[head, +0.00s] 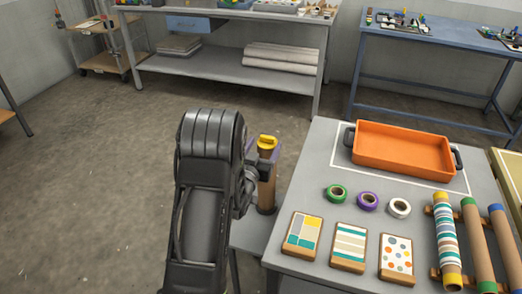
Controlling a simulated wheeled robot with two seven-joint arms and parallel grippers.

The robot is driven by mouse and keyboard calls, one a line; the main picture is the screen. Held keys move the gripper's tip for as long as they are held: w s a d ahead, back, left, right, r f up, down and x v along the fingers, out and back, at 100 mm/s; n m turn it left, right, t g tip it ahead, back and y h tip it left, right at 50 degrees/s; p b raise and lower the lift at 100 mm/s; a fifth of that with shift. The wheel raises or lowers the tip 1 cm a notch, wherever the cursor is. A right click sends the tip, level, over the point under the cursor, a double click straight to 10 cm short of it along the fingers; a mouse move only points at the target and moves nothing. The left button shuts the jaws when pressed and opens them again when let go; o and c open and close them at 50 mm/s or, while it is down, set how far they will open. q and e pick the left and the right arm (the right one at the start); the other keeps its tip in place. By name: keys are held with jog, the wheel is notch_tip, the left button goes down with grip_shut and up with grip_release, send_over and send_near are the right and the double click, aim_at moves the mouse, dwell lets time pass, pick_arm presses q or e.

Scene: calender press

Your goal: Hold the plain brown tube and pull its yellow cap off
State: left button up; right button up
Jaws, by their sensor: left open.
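The plain brown tube (267,192) stands upright at the left of the grey table. Its yellow cap (267,142) sits on its top end. My left gripper (262,169) is open at the upper part of the tube, just below the cap. The dark arm hides part of the gripper, so I cannot tell whether the fingers touch the tube. My right gripper is not in view.
The grey table (305,185) holds an orange tray (400,150), several tape rolls, patterned cards and capped tubes on a rack at the right. A lower grey surface (250,232) is by the tube's foot. The floor at left is clear.

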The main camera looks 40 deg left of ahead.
aim_at(267, 140)
pick_arm(q)
jog(key=x, duration=0.5)
jog(key=shift+p, duration=0.35)
jog(key=c, duration=1.5)
jog(key=o, duration=1.5)
jog(key=shift+s, duration=0.1)
jog(key=b+v, duration=0.1)
jog(key=v, duration=0.6)
jog(key=shift+s+d, duration=0.2)
jog(key=shift+s, duration=0.15)
